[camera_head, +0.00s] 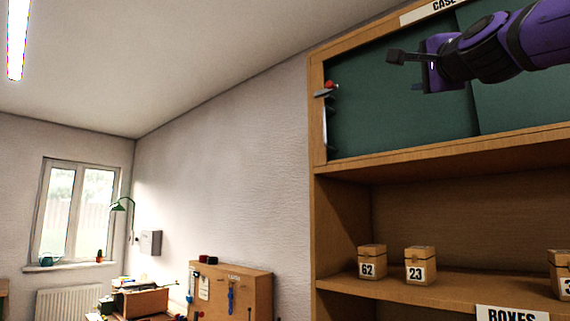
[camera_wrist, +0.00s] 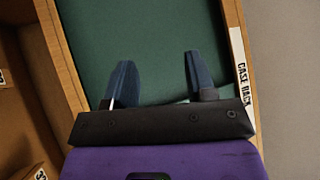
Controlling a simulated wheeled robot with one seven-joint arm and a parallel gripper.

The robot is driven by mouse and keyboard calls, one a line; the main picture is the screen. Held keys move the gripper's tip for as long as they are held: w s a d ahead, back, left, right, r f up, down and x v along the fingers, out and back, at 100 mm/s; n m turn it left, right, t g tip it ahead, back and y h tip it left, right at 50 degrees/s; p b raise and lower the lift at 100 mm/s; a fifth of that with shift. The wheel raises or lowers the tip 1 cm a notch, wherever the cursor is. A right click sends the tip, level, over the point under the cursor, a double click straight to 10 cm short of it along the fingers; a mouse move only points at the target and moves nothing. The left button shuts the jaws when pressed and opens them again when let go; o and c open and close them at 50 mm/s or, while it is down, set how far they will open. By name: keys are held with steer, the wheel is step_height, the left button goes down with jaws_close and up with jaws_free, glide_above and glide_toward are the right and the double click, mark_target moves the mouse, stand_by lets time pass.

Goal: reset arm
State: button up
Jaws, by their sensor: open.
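My purple and black arm reaches in from the upper right of the head view. My gripper (camera_head: 392,56) is in front of the green panels of the upper cabinet (camera_head: 400,115). In the wrist view both dark fingers of my gripper (camera_wrist: 160,82) stand apart with nothing between them. Behind them is the green panel (camera_wrist: 150,30).
A wooden shelf below holds small boxes marked 62 (camera_head: 371,262) and 23 (camera_head: 420,266), with another partly cut off at the right edge. A red-tipped object (camera_head: 328,90) is at the cabinet's left edge. A workbench area with a tool board (camera_head: 240,290) is at lower left.

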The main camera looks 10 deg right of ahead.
steer(key=a+f+n+g+y, duration=0.2)
steer(key=a+f+n+g, duration=0.15)
steer(key=f, duration=0.55)
steer(key=a+f+n+g+y, duration=0.2)
steer(key=f+n, duration=0.2)
steer(key=f, duration=0.4)
steer(key=s+f+n+g, duration=0.3)
steer(key=s+f, duration=0.1)
steer(key=f, duration=0.7)
steer(key=s+a+f+n+g, duration=0.1)
steer(key=s+f+n+g, duration=0.2)
steer(key=f, duration=0.8)
steer(key=s+f+n+g+h, duration=0.1)
steer(key=s+f+n+g, duration=0.3)
steer(key=f, duration=0.8)
steer(key=s+g, duration=0.1)
steer(key=s, duration=0.1)
steer(key=shift+s+a, duration=0.3)
steer(key=shift+a, duration=0.05)
